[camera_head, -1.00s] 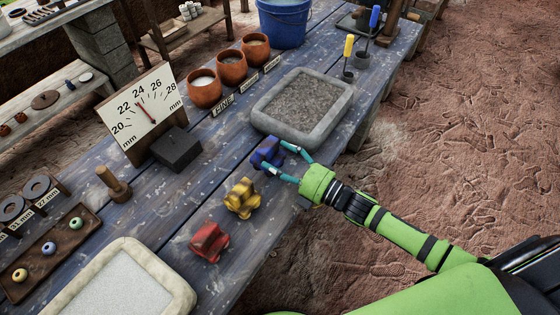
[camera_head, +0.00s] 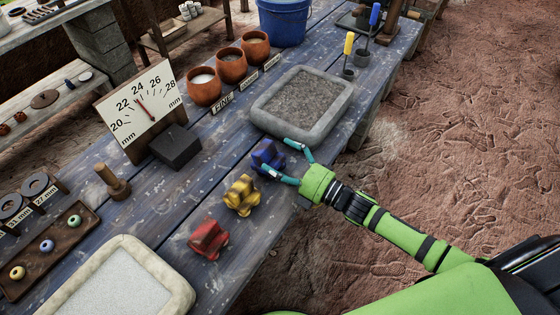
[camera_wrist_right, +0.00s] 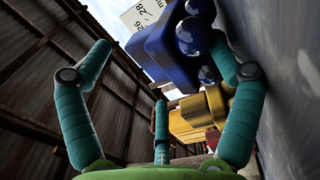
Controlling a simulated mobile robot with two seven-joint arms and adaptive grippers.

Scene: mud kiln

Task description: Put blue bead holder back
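The blue bead holder (camera_head: 264,154) is a small block with rounded knobs near the front edge of the blue plank table. My right gripper (camera_head: 277,154) is at its right side, with its fingers spread and open. In the right wrist view the blue holder (camera_wrist_right: 172,52) shows beyond the open fingers, close to the right-hand finger; whether it touches cannot be told. The yellow bead holder (camera_head: 241,196) and red bead holder (camera_head: 209,240) stand in a row with it, nearer the viewer. My left gripper is not in view.
A stone tray of grey grit (camera_head: 262,116) lies just behind the blue holder. A tray of white material (camera_head: 182,290) is at the front. A gauge board (camera_head: 120,117), black block (camera_head: 176,148) and wooden peg (camera_head: 113,186) stand left. A dark bead tray (camera_head: 72,258) lies far left.

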